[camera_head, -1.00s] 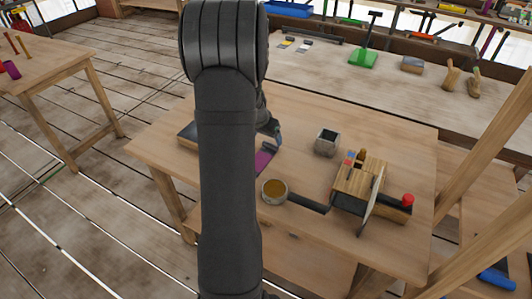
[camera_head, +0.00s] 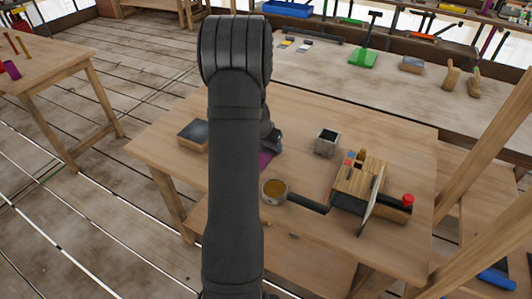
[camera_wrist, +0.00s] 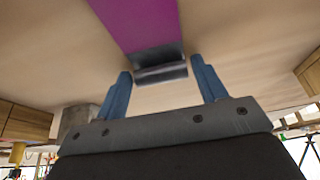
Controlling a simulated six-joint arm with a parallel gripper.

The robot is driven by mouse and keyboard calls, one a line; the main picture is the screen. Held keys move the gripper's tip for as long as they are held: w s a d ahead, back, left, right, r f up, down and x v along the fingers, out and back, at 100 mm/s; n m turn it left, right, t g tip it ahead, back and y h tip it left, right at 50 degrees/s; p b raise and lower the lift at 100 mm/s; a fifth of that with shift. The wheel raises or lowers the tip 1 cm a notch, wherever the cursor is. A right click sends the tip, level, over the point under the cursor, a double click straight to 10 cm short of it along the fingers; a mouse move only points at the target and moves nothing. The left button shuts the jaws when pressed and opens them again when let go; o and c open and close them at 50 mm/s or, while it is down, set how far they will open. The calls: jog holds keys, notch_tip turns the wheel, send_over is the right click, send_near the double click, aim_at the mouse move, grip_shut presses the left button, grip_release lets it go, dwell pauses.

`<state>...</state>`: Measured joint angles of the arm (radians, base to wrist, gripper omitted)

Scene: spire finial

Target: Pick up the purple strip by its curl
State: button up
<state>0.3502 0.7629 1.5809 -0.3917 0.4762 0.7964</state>
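The purple strip (camera_head: 265,159) lies on the wooden table, mostly hidden behind my arm in the head view. In the wrist view the strip (camera_wrist: 142,24) is flat purple and ends in a grey curl (camera_wrist: 160,66). My gripper (camera_wrist: 162,70) is open, with one blue finger on each side of the curl. Gaps show between the curl and both fingers; whether the fingers are level with it in depth is hard to tell. In the head view my gripper (camera_head: 273,141) is partly hidden by my arm and low over the strip's far end.
A round pot (camera_head: 274,191) with amber contents and a dark handle stands just in front of the strip. A grey square cup (camera_head: 326,143) and a wooden block device (camera_head: 360,183) stand to the right.

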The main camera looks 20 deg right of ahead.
jog(key=c, duration=0.8)
jog(key=shift+r, duration=0.15)
